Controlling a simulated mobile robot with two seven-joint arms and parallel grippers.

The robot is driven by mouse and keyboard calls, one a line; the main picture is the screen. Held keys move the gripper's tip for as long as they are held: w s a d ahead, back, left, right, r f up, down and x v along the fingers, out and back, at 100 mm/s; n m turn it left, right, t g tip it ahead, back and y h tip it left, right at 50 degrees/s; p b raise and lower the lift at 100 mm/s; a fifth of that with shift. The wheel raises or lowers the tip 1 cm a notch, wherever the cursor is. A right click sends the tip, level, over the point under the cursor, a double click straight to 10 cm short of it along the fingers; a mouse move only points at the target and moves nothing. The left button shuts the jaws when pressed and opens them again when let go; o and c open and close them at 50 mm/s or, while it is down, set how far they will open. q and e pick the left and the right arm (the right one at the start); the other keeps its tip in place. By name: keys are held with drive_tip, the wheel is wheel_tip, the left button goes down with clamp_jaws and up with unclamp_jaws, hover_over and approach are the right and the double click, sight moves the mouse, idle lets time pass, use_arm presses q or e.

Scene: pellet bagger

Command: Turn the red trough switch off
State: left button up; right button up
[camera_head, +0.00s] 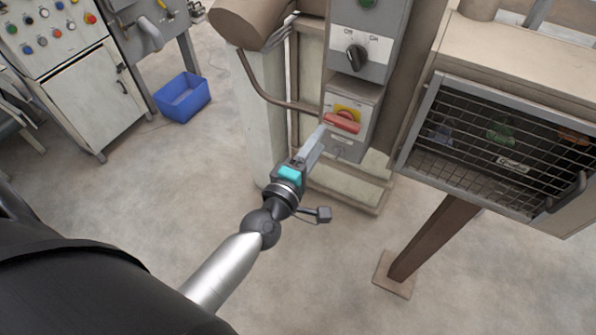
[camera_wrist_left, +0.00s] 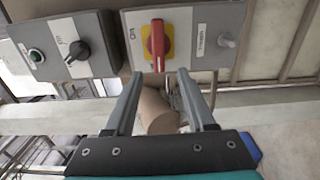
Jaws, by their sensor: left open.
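The red trough switch (camera_head: 342,123) is a red rotary handle on a yellow plate, on the front of a grey box (camera_head: 350,148). In the left wrist view the red handle (camera_wrist_left: 157,45) points along the picture's vertical, with an "ON" mark to its left. My left gripper (camera_head: 321,132) is just in front of the box, close to the red handle. In the left wrist view its two fingers (camera_wrist_left: 158,73) are apart and empty, with the handle beyond and between their tips. I cannot tell whether they touch it. My right gripper is not in view.
A black rotary knob (camera_head: 356,58) sits on a box above. A caged cabinet (camera_head: 490,140) stands to the right on a brown post. A bent brown pipe (camera_head: 262,88) runs left of the switch. A blue bin (camera_head: 183,97) lies on open floor.

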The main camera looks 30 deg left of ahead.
use_arm(q)
drive_tip(key=s+b, duration=0.1)
drive_tip(key=s, duration=0.7)
drive_tip(key=shift+s, duration=0.4)
drive_tip(key=shift+a, duration=0.1)
drive_tip(key=s+d+f+m+g+h+b, duration=0.1)
drive_tip(key=s+f+m+g+b, duration=0.3)
drive_tip(key=f, duration=1.2)
drive_tip(key=s+f+m+g+b, duration=0.1)
drive_tip(key=s+f+m+g, duration=0.45)
drive_tip(key=f, duration=1.15)
drive_tip(key=s+a+f+m+g+y+b, duration=0.1)
drive_tip(key=s+f+m+g+b, duration=0.4)
drive_tip(key=s+f+m, duration=0.6)
drive_tip(key=s+a+f+g, duration=0.1)
drive_tip(key=s+f+g, duration=0.1)
drive_tip(key=s+f, duration=0.7)
drive_tip(key=shift+s+a+f+y, duration=0.3)
drive_tip(key=shift+s+a, duration=0.1)
drive_tip(key=shift+s, duration=0.65)
drive_tip(key=shift+w+g, duration=0.1)
drive_tip(key=shift+g, duration=0.15)
